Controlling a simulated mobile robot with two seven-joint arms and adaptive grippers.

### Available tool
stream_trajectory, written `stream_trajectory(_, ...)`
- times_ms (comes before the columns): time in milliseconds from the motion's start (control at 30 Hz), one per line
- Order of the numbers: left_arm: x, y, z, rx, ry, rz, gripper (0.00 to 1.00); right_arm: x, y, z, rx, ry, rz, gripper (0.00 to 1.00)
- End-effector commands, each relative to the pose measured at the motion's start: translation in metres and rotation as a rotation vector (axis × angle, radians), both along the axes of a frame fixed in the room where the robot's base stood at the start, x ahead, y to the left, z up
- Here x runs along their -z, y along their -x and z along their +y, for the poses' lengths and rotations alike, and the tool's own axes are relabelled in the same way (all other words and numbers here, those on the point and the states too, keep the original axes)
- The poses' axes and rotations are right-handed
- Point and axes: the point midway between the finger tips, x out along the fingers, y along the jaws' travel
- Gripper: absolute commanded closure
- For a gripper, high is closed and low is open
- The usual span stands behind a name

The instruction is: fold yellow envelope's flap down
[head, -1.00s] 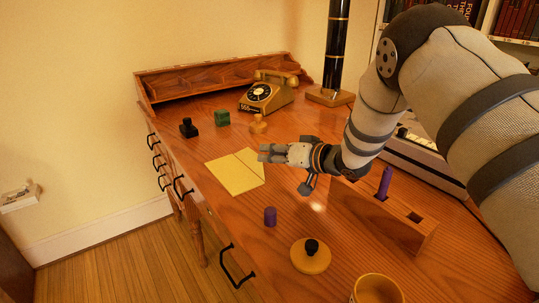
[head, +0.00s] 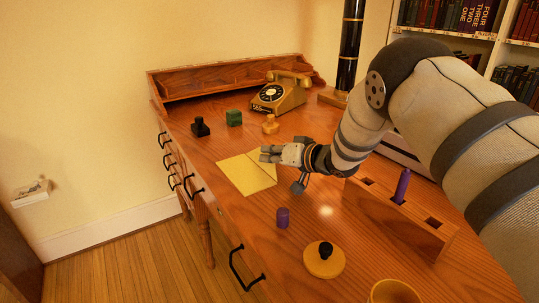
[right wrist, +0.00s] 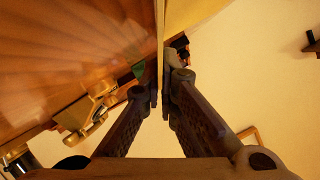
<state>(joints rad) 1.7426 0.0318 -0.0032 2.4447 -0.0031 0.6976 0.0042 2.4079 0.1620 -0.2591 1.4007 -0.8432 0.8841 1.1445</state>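The yellow envelope (head: 243,176) lies on the desk with a crease along its right side. Its flap (head: 261,158) shows as a narrow pale triangle beyond the crease, partly hidden by my right gripper (head: 265,153). In the right wrist view the fingers (right wrist: 163,97) are brought close together, with a thin pale edge of the flap (right wrist: 160,45) running between them. The yellow envelope (right wrist: 187,15) shows at the top of that view. My left gripper is not in view.
A purple cylinder (head: 283,218), a round yellow lid-like piece (head: 318,264) and a yellow cup (head: 394,292) stand nearer. A wooden holder (head: 400,225) with a purple stick is at right. Behind are a black stamp (head: 200,127), green cube (head: 234,118), wooden stamp (head: 270,125) and telephone (head: 279,95).

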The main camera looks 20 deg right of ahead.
Motion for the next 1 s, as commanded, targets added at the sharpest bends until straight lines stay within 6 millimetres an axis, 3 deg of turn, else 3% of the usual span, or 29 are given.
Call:
stream_trajectory(400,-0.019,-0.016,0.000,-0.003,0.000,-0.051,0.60,-0.010,0.001,0.010,-0.001,0.214,-0.034,1.00)
stream_trajectory(1000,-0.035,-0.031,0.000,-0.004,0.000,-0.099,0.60,-0.008,0.003,0.024,0.000,0.566,-0.079,1.00)
